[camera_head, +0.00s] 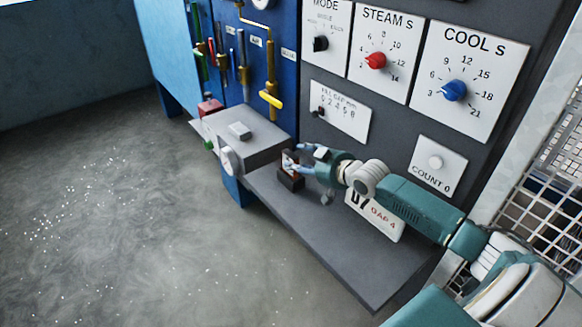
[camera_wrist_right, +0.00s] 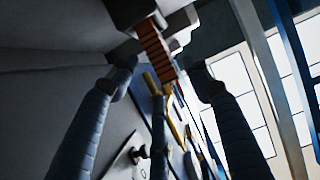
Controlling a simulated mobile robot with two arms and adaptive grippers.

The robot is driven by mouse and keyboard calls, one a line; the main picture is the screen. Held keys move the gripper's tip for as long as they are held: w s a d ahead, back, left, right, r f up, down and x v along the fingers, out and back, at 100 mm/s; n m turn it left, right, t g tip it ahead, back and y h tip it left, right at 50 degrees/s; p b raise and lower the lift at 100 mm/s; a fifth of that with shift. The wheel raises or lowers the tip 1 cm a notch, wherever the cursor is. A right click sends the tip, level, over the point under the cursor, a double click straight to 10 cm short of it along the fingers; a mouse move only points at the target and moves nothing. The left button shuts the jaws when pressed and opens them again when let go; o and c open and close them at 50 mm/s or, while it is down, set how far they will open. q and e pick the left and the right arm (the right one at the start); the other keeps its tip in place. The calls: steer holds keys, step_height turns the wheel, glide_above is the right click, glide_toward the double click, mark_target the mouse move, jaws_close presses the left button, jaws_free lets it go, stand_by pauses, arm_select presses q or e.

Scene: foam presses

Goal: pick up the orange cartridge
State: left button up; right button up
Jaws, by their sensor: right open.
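The orange cartridge (camera_wrist_right: 157,50) shows in the right wrist view as a ribbed orange block between my two fingers, toward the top of the picture. In the head view only a small part of it (camera_head: 288,160) shows, in a dark holder (camera_head: 290,181) on the grey shelf; my fingers partly hide it. My right gripper (camera_head: 299,158) is open, with its fingertips right at the cartridge. In the right wrist view the fingers (camera_wrist_right: 160,85) stand to either side of it; I cannot tell whether they touch it. My left gripper is not in view.
Behind rises a dark panel with dials (camera_head: 455,90). The shelf's front right (camera_head: 345,255) is clear.

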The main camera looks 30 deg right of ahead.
steer(key=x, duration=0.3)
steer(key=shift+w+a, duration=0.15)
steer(key=shift+a, duration=0.1)
steer(key=shift+w+f, duration=0.15)
steer(key=shift+f, duration=0.05)
steer(key=shift+r, duration=0.1)
steer(key=shift+c, duration=1.1)
jaws_close()
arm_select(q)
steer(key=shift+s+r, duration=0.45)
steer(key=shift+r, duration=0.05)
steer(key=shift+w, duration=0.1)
